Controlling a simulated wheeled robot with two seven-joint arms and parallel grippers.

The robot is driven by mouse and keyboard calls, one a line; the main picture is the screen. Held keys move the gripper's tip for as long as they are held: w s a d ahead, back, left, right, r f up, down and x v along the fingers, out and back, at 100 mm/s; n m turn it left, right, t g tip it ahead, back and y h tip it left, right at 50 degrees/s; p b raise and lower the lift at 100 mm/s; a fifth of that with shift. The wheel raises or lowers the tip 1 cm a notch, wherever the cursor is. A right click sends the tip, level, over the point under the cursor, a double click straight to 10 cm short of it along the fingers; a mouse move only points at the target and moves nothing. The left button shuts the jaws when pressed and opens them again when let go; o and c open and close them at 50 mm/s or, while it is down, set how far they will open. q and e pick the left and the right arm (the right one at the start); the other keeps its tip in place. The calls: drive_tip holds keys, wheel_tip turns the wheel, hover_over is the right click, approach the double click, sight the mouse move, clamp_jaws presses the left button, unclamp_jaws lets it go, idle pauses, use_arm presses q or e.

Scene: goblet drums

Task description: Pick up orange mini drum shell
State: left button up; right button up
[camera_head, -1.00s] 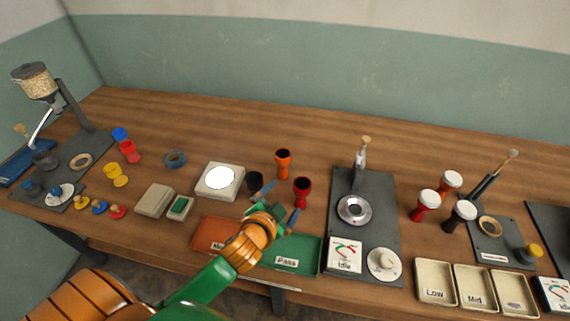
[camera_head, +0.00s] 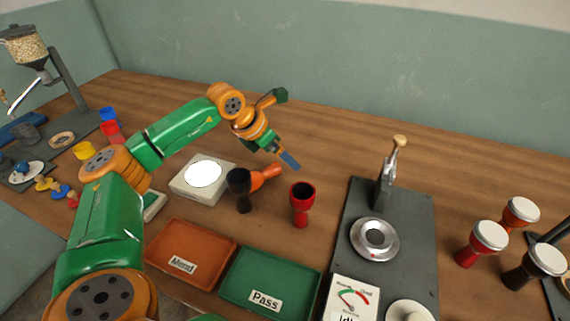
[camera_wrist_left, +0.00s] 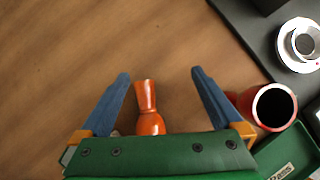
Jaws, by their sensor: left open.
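The orange mini drum shell (camera_head: 265,176) lies on its side on the wooden table, behind the black shell (camera_head: 241,190), which hides part of it. In the left wrist view the orange shell (camera_wrist_left: 148,108) lies between my left gripper's fingers (camera_wrist_left: 160,73), apart from both, its near end partly hidden by the gripper body. My left gripper (camera_head: 283,158) is open and empty, above and behind the shell in the head view. The red shell (camera_head: 302,204) stands upright to the right; its open top (camera_wrist_left: 273,106) shows beside the right-hand finger. My right gripper is not visible.
A white-topped scale (camera_head: 178,188) stands left of the black shell. An orange tray (camera_head: 165,250) and a green Pass tray (camera_head: 235,295) lie in front. A dark press station (camera_head: 345,235) stands to the right. The table behind the shells is clear.

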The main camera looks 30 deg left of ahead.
use_arm(q)
drive_tip(key=x, duration=0.4)
drive_tip(key=shift+w+d, duration=0.1)
drive_tip(key=shift+w, duration=0.15)
drive_tip(key=shift+s, duration=0.1)
drive_tip(key=c, duration=0.3)
clamp_jaws()
idle(0.5)
drive_tip(key=shift+o, duration=1.5)
unclamp_jaws()
